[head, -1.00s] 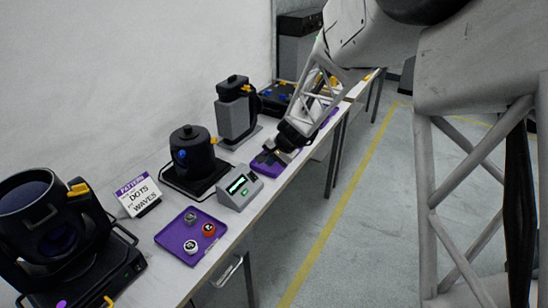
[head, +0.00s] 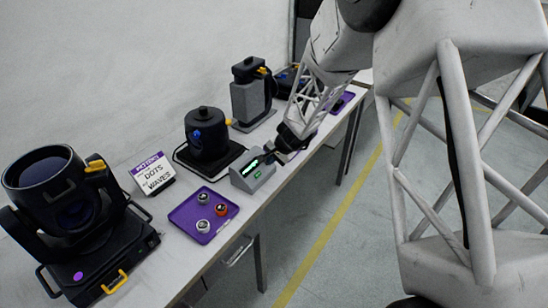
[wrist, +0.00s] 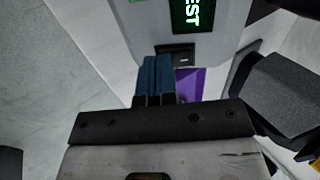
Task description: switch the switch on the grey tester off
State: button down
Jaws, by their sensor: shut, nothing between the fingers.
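The grey tester (head: 252,178) stands on the table near its front edge, with a lit green display on its sloped face. In the wrist view the tester (wrist: 145,22) fills the top middle, with green letters on a black screen. A small black switch (wrist: 177,55) sits at its near edge, just beside my fingertips. My gripper (head: 269,152) is at the tester's far side. In the wrist view my gripper (wrist: 154,62) has its blue fingers together and empty. I cannot tell whether they touch the switch, nor which way it is set.
A purple tray (head: 180,216) with 3 small cans lies nearer on the table. A large black lamp (head: 50,185) is at left, and a grey device (head: 250,102) stands farther back.

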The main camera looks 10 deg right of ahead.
jog(key=shift+f, duration=0.2)
dwell(0.3)
jog(key=shift+r, duration=0.25)
jog(key=shift+r, duration=0.6)
dwell(0.3)
jog(key=s+d+r, duration=0.7)
jog(key=r, duration=0.2)
jog(key=shift+r, duration=0.35)
jog(key=shift+s, duration=0.1)
dwell(0.4)
